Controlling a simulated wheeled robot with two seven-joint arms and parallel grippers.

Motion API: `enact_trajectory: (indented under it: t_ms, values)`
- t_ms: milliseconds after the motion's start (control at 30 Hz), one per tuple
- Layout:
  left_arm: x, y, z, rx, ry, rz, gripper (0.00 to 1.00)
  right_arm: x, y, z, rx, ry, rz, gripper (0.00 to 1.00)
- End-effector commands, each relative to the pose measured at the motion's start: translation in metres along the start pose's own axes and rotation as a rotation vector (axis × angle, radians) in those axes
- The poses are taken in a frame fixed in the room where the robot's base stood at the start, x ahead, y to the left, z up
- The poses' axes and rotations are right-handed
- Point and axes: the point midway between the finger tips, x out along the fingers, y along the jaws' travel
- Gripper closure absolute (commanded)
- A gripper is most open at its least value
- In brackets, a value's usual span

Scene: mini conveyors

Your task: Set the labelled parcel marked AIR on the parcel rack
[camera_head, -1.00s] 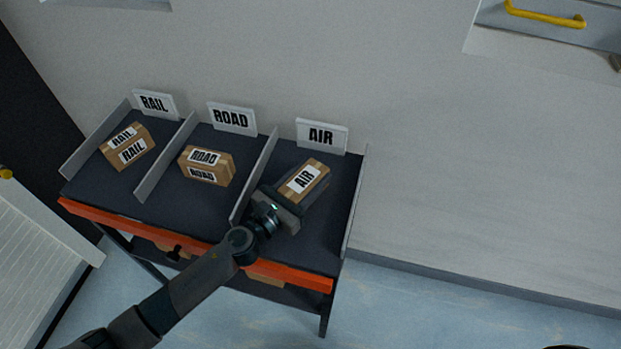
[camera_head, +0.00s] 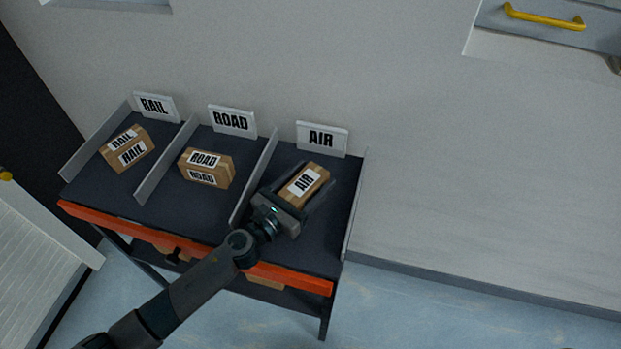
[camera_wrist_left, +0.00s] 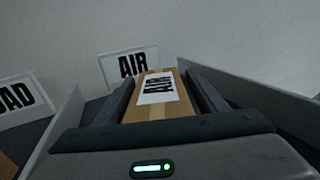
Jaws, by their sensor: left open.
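The brown parcel with the white AIR label (camera_head: 305,184) rests on the rack's dark shelf, in the right bay in front of the AIR sign (camera_head: 322,138). My left gripper (camera_head: 304,190) is open, with one finger on each side of this parcel. In the left wrist view the parcel (camera_wrist_left: 152,95) lies between the two fingers (camera_wrist_left: 155,98), and a gap shows beside it. The parcel rack (camera_head: 190,244) has an orange front edge and three bays. My right gripper is not in view.
The ROAD parcel (camera_head: 206,168) sits in the middle bay and the RAIL parcel (camera_head: 127,148) in the left bay. Thin upright dividers (camera_head: 166,160) separate the bays. The wall is close behind the rack. A ribbed white surface (camera_head: 40,265) stands at the left.

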Motion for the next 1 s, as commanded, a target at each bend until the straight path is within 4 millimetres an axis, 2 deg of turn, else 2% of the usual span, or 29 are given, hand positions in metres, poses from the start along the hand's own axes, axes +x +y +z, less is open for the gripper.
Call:
enact_trajectory:
  t_ms: [267, 667, 900, 1000]
  values:
    - [-0.029, 0.001, -0.001, 0.002, 0.001, 0.0, 0.34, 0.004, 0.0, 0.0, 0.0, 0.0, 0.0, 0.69]
    - [-0.099, 0.0, -0.002, -0.001, 0.001, 0.001, 0.34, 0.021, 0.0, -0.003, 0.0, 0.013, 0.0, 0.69]
    - [-0.118, 0.0, 0.001, 0.001, -0.001, 0.0, 0.34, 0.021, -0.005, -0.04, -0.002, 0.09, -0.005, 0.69]
    - [-0.12, 0.0, 0.001, 0.001, -0.001, 0.0, 0.34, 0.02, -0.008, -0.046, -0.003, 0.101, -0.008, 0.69]
